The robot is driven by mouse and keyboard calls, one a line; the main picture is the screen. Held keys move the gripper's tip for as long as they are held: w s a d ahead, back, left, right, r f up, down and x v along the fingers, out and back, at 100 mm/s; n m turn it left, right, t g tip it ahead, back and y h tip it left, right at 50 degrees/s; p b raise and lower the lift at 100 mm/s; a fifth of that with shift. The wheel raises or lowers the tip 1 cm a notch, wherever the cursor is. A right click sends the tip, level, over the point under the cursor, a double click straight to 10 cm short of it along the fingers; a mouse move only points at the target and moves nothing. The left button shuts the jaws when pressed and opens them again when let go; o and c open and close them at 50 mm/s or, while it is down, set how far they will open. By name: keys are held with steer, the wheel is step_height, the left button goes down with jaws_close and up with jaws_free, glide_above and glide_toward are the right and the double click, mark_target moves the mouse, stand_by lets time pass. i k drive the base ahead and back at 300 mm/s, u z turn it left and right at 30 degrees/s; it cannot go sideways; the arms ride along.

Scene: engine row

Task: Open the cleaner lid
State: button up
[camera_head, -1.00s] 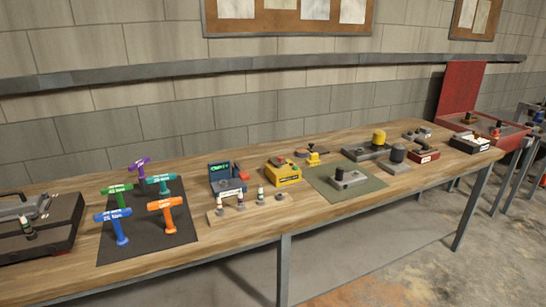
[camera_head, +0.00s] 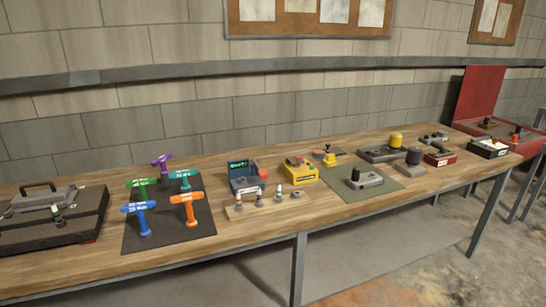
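No label that reads as a cleaner is legible at this size, so I cannot tell for certain which object it is. A yellow box (camera_head: 301,171) with a dark and red top stands near the middle of the bench. A blue device (camera_head: 242,177) with a lit green display and a red part stands just left of it. A wooden rack (camera_head: 238,212) with several small white-and-metal plugs lies in front of them. Whether the yellow box's top is a lid, open or shut, is too small to tell. My gripper is not in view.
The wooden bench (camera_head: 262,232) runs along the wall. A dark mat (camera_head: 168,238) holds several coloured T-handle tools. A dark case (camera_head: 50,228) lies far left. A green mat (camera_head: 385,187) carries a grey metal part. A red open box (camera_head: 478,95) stands far right. The front bench strip is clear.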

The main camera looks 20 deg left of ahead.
mark_target(295, 160)
steer(key=u, duration=0.95)
steer(key=i, duration=0.55)
steer(key=z, duration=0.05)
steer(key=k, duration=0.55)
steer(key=z, duration=0.05)
